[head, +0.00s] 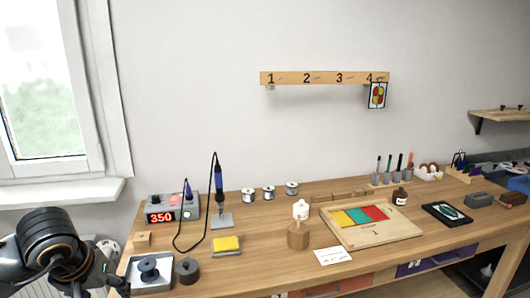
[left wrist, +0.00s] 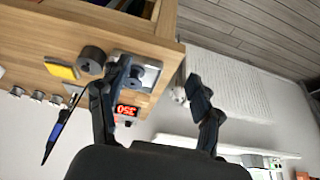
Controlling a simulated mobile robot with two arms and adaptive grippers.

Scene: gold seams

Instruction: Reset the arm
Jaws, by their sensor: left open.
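My left arm (head: 48,245) comes in at the lower left corner of the head view, bent, in front of the window sill and left of the workbench (head: 285,262). In the left wrist view my left gripper (left wrist: 160,88) is open, its two dark fingers well apart with nothing between them. One finger overlaps the grey tray with a dark spool (left wrist: 150,76) at the bench's end; the other is over the space beyond the bench edge. My right arm and gripper are in neither view.
A soldering station (head: 172,207) reading 350, a dark round roll (head: 188,270) and a yellow sponge (head: 226,244) stand near the bench's left end. A wooden board with coloured panes (head: 395,232) lies further right. A numbered rail (head: 322,78) hangs on the wall.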

